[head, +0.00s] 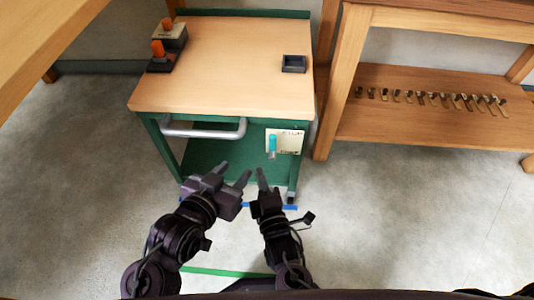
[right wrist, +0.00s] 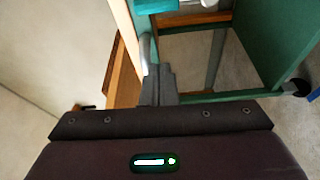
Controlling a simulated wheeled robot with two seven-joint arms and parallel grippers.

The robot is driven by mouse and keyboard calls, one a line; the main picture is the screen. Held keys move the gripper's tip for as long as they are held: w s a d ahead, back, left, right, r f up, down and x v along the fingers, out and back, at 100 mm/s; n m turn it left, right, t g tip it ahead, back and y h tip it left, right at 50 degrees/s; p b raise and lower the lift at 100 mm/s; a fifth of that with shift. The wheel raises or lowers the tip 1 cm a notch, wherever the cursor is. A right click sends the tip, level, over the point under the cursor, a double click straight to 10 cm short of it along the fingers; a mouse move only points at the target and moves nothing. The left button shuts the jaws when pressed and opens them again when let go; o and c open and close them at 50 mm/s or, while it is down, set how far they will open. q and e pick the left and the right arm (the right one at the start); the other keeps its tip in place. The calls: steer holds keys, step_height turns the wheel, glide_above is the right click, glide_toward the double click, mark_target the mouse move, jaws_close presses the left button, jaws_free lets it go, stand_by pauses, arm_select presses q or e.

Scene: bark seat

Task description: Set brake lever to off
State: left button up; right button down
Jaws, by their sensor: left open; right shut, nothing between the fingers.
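The brake lever (head: 272,144) is a teal handle on a pale plate (head: 291,142) on the cart's front, at the right below the top. It looks roughly vertical in the picture; the plate's lettering is too small to read. A teal part, likely the lever, shows at the top edge of the right wrist view (right wrist: 156,6). My right gripper (head: 262,170) is shut and empty, just below the lever in the head view and apparently apart from it. My left gripper (head: 235,172) is open and empty, to the left, below the cart's handle.
The green cart (head: 150,125) has a wooden top and a grey push handle (head: 204,130). Orange-knobbed blocks (head: 160,58) and a dark square tray (head: 293,64) sit on top. A wooden shelf (head: 400,125) with several small metal pieces stands right.

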mark_target(273, 144)
steer(key=b+x, duration=0.3)
steer(key=x, duration=0.7)
arm_select(q)
step_height(273, 144, up, 25)
steer(key=s+a+t+h, duration=0.1)
steer(key=t+h, duration=0.4)
steer(key=t, duration=0.8)
steer(key=shift+s+a+r+h, duration=0.15)
steer(key=shift+s+a+h, duration=0.25)
steer(key=shift+a, duration=0.4)
arm_select(e)
steer(key=d, duration=0.2)
steer(key=s+d, duration=0.1)
steer(key=d, duration=0.1)
steer(key=shift+f, duration=0.15)
